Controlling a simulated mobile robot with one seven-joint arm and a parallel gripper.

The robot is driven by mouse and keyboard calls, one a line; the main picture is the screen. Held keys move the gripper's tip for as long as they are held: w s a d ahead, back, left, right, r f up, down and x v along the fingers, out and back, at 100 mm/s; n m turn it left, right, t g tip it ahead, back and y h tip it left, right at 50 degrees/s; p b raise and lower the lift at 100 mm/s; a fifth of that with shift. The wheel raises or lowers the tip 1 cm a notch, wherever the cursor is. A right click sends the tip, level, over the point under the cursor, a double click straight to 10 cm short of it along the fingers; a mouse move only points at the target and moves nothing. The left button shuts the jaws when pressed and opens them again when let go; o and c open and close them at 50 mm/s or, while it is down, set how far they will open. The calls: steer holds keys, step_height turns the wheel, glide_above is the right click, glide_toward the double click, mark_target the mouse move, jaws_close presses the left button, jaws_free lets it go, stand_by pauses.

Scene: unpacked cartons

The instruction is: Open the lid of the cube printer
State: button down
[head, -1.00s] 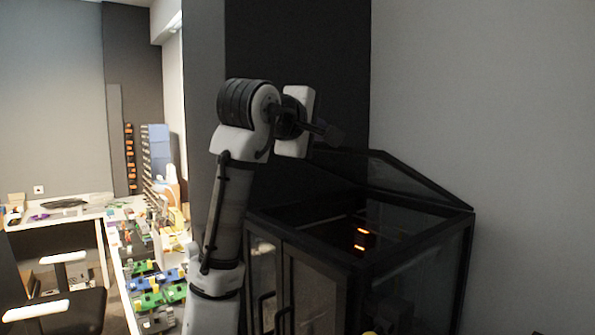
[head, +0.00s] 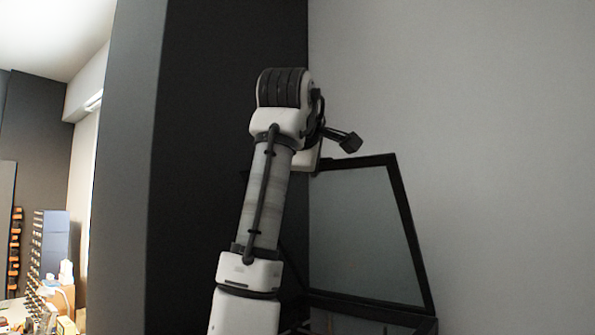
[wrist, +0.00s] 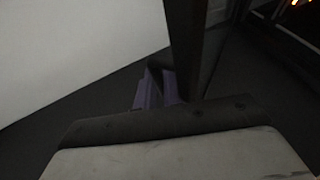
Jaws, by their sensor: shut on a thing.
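The cube printer's lid (head: 350,235) is a glass panel in a black frame. In the head view it stands steeply raised above the printer's top rim (head: 370,312), at the bottom edge of the picture. My gripper is at the lid's upper left edge in the head view, its fingertips hidden. In the wrist view my gripper (wrist: 158,87), with purple fingers, is shut on the black lid frame (wrist: 186,45). Most of the printer's body is out of the head view.
A dark panel (head: 215,150) and a light grey wall (head: 480,150) stand behind the lid. A blue rack (head: 50,250) and a cluttered table are at the far left. Orange lights (wrist: 297,3) glow at the top right of the wrist view.

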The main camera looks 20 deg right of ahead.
steer(key=shift+w+d+r, duration=0.4)
steer(key=shift+d+r, duration=0.25)
steer(key=shift+r, duration=0.1)
steer(key=c, duration=1.8)
jaws_free()
steer(key=shift+a, duration=0.1)
